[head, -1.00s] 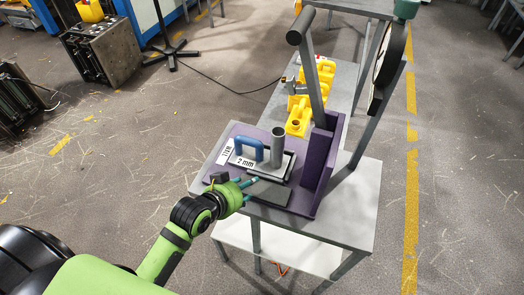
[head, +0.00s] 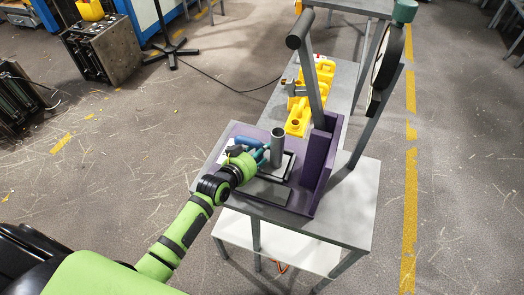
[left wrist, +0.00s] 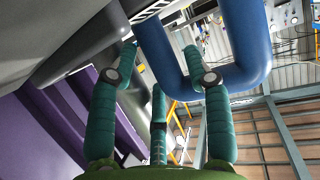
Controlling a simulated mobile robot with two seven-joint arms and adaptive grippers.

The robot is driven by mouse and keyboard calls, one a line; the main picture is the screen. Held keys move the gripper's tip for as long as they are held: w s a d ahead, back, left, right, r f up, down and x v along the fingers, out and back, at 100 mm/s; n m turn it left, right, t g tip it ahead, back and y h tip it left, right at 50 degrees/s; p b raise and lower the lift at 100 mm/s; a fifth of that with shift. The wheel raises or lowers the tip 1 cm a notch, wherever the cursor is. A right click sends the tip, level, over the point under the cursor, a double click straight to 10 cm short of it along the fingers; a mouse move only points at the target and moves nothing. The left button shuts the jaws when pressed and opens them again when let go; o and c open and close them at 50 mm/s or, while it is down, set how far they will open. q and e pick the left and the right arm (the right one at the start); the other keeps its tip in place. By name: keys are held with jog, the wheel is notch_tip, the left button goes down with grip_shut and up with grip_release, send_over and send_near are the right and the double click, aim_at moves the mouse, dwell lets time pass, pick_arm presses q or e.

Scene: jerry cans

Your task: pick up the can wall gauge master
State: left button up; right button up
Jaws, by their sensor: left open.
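The can wall gauge master is most likely the block with the blue handle (head: 246,142) on the purple fixture; my gripper hides much of it and its label. The handle also shows large in the left wrist view (left wrist: 258,60). My left gripper (head: 264,155) is open at the handle, between it and the upright grey cylinder (head: 277,148). In the left wrist view, the green fingers (left wrist: 163,65) are spread, with one side of the handle seen between their tips. I cannot tell whether they touch it. My right gripper is not in view.
The purple fixture (head: 318,170) has a raised wall right of the block and stands on a grey table (head: 350,205). A tall grey post (head: 310,75) rises behind. Yellow jerry cans (head: 298,118) stand beyond. A round dial (head: 387,65) stands at the right.

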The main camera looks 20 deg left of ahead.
pick_arm(q)
jog(key=shift+w+d+f, duration=0.1)
jog(key=shift+w, duration=0.15)
grip_shut()
jog(key=shift+r, duration=0.2)
